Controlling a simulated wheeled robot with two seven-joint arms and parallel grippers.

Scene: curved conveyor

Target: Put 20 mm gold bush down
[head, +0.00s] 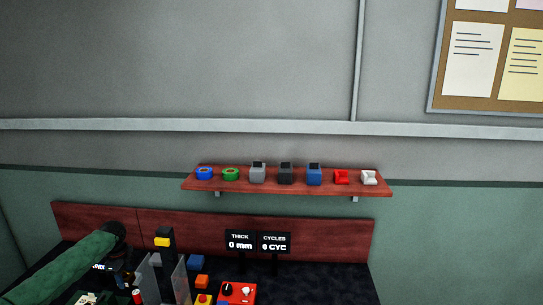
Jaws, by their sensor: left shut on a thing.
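My left arm comes in from the lower left in a green sleeve with a dark wrist. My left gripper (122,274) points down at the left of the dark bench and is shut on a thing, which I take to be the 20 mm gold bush. The bush itself is too small and hidden to make out. My right gripper is not in view.
A post with a yellow block (162,242) and clear panels stands right of my gripper. A wall shelf (205,187) holds several small parts. The bench's right part (330,285) looks clear.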

